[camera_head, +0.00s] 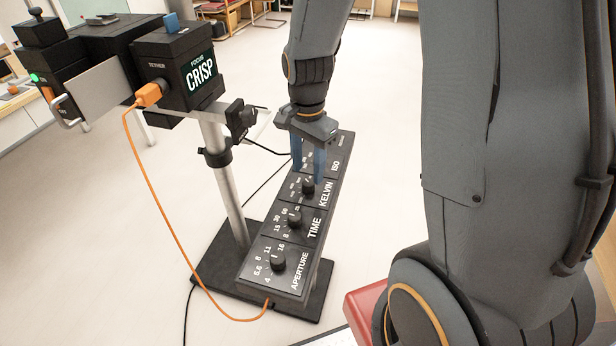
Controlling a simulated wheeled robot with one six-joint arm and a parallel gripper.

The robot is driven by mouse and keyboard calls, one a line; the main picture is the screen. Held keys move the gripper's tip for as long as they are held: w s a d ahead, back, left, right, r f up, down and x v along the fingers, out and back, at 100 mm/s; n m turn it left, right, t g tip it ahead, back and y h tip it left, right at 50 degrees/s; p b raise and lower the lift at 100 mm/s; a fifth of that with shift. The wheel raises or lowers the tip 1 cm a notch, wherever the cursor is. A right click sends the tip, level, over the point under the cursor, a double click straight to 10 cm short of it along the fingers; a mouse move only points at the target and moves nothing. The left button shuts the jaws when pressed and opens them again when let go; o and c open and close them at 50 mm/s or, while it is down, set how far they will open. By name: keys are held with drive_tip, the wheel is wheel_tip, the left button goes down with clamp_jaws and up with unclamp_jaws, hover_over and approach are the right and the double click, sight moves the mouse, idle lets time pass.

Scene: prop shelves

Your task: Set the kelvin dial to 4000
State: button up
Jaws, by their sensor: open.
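The kelvin dial (308,187) is a black knob on a black panel section labelled KELVIN, with small white numbers beside it that are too small to read. I cannot tell which number it points at. My gripper (309,172) has two blue fingers and points down at the panel, above or just behind the kelvin dial. The fingers are apart with a gap between them, and they partly cover the kelvin scale and the ISO section. I cannot tell whether they touch the panel.
The same panel carries a TIME dial (294,220) and an APERTURE dial (277,263) nearer. A camera box reading CRISP (201,72) stands on a silver post at left. An orange cable (157,190) loops to the panel's near end. A red object (363,308) is at lower right.

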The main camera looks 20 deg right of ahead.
sight(308, 183)
drive_tip(key=shift+f+p, duration=0.3)
drive_tip(key=shift+f, duration=1.8)
drive_tip(key=c, duration=1.1)
drive_tip(key=shift+o, duration=0.2)
